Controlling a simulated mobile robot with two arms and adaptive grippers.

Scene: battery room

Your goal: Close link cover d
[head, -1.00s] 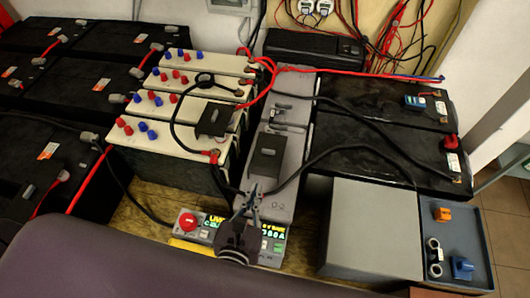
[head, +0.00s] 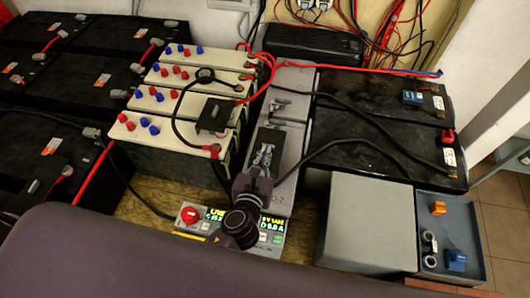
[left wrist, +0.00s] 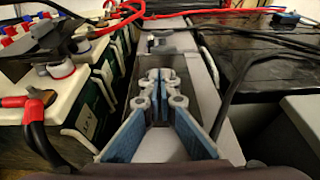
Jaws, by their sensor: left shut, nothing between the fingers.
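A dark rectangular cover (head: 268,134) lies on the long grey housing (head: 288,101) in the middle of the head view. I cannot read a letter on it or tell its exact lid angle. My left gripper (head: 265,151) is over this cover, its fingers shut and empty. In the left wrist view, the gripper (left wrist: 162,75) points along the grey housing, with the dark cover (left wrist: 194,92) under and around its fingers. Touching or apart, I cannot tell. A second dark cover (head: 213,116) sits on the cream batteries, left of the gripper. My right gripper is out of view.
A control panel (head: 188,215) with a red button lies below the gripper. Black cables (head: 330,146) cross the grey housing. Black batteries (head: 370,106) and a grey box (head: 365,220) stand right; more black batteries (head: 95,88) fill the left.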

